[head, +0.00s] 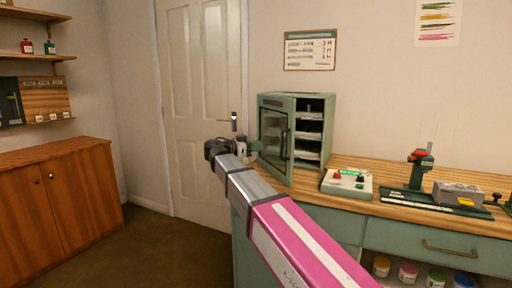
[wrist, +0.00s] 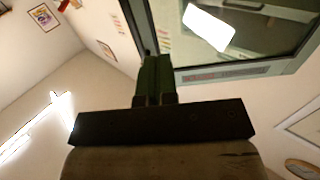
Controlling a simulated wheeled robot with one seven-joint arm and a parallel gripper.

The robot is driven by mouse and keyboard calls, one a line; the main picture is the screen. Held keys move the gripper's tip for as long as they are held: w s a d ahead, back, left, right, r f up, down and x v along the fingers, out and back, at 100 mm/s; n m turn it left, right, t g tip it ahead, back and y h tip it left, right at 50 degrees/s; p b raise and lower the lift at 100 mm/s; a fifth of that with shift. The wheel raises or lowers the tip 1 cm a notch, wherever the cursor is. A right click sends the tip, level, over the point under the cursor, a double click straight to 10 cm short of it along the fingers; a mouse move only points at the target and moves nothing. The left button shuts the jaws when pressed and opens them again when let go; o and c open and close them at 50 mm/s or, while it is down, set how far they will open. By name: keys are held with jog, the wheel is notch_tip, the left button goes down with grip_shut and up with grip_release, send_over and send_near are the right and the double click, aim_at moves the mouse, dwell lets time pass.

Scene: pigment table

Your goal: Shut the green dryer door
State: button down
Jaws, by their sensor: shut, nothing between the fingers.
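The green dryer (head: 316,101) stands on the left end of the wooden bench. Its glazed door (head: 272,136) is ajar, with a dark upright handle (head: 285,143) near its right edge. Shelves with pale sheets show through the gap to the right of the door. My gripper (head: 256,146) is shut and empty, just left of the door on its outer side. In the wrist view the closed green fingers (wrist: 154,75) point at the lower left part of the door frame (wrist: 225,72). I cannot tell whether they touch it.
A control box (head: 347,184) with coloured buttons sits on the bench (head: 385,185) right of the dryer. A green press stand (head: 420,170) and a grey block (head: 458,192) are further right. A white room door (head: 200,100) stands behind my gripper. Floor is clear at left.

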aim_at(286, 143)
jog(key=x, duration=1)
jog(key=shift+w+d, duration=0.2)
jog(key=shift+d, duration=0.1)
jog(key=shift+d, duration=0.1)
jog(key=shift+w+d+t, duration=0.15)
jog(key=shift+d+t, duration=0.15)
jog(key=shift+d, duration=0.2)
jog(key=w+d+n+t+y, duration=0.5)
jog(key=w+d+t+y, duration=0.1)
jog(key=w+d, duration=0.8)
jog(key=shift+w+d+n, duration=0.2)
jog(key=shift+w+n, duration=0.2)
jog(key=shift+w, duration=0.5)
